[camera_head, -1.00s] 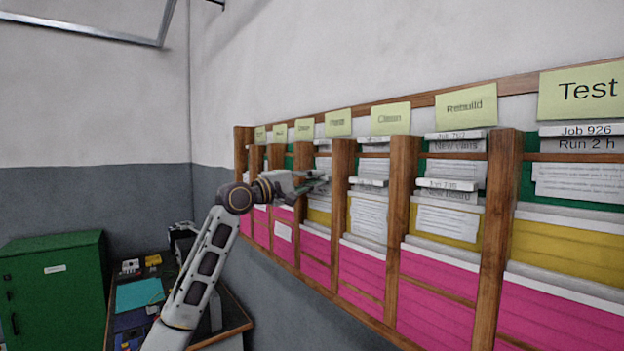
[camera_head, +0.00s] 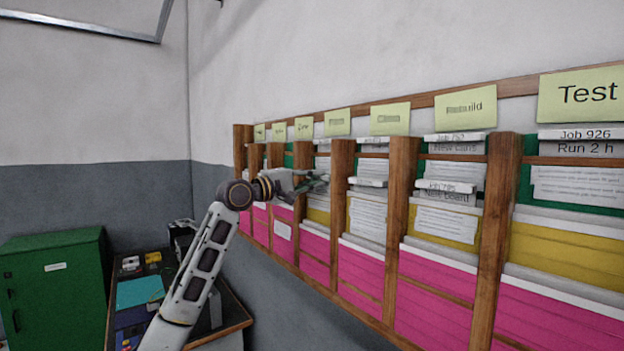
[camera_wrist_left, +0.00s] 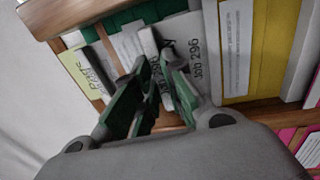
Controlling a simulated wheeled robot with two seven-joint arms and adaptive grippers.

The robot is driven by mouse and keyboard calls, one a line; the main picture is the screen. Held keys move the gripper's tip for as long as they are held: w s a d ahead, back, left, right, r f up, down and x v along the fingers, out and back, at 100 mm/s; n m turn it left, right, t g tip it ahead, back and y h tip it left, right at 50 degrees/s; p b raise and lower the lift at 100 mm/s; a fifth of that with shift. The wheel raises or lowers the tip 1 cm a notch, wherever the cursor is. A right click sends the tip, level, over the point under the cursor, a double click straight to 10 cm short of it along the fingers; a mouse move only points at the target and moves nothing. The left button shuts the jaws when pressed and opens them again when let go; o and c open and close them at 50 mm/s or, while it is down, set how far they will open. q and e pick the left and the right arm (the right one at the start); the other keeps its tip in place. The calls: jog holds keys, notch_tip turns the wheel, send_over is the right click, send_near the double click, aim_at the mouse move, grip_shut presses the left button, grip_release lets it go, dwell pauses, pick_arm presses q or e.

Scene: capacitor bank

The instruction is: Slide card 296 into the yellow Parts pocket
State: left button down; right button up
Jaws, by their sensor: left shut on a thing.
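My left gripper (camera_head: 312,184) is at the rack, in front of the narrow column under a pale label (camera_head: 337,122) that is too blurred to read in the head view. In the left wrist view its green fingers (camera_wrist_left: 160,92) are shut on a white card marked Job 296 (camera_wrist_left: 196,52). The fingers cover part of its print. A yellow pocket (camera_wrist_left: 278,50) is right of the card there, and yellow (camera_head: 318,216) shows below the gripper in the head view. How far the card sits in a pocket cannot be told. My right gripper is not in view.
Wooden posts (camera_head: 342,190) divide the rack's columns of green, yellow and pink pockets. Other cards stand nearby, such as Job 926 (camera_head: 578,134). A green cabinet (camera_head: 55,290) and a cluttered bench (camera_head: 235,318) are at lower left.

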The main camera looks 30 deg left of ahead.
pick_arm(q)
jog(key=shift+f+b, duration=0.7)
jog(key=shift+f, duration=0.35)
dwell(0.4)
jog(key=c, duration=1.4)
grip_release()
jog(key=shift+s+a, duration=0.1)
jog(key=shift+s, duration=0.1)
jog(key=shift+v, duration=5.8)
jog(key=shift+m, duration=0.3)
